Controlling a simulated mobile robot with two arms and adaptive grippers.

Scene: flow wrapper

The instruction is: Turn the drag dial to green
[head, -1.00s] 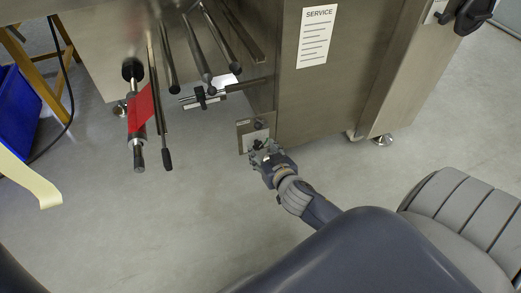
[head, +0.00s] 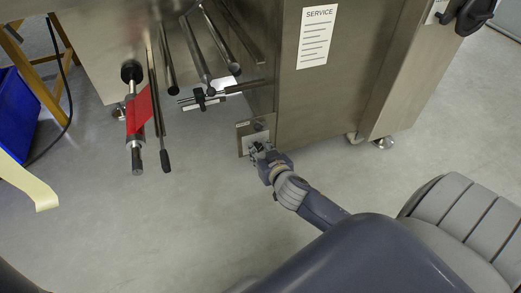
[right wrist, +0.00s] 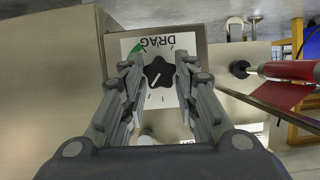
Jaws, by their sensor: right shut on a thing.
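The drag dial (right wrist: 158,73) is a black lobed knob on a white plate (right wrist: 183,95) marked DRAG, which appears upside down in the right wrist view. A white line on the knob points to the lower left. A green mark (right wrist: 136,47) lies at the upper left of the scale. My right gripper (right wrist: 159,70) has a finger on each side of the knob and is shut on it. In the head view my right gripper (head: 257,150) is at the small panel (head: 243,134) low on the machine, covering the dial. My left gripper is out of view.
The steel machine body (head: 330,95) with a SERVICE label (head: 317,36) rises right of the panel. Several rods and a roller with a red band (head: 139,109) hang to the left. A blue bin (head: 16,112) stands far left. The floor below is clear.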

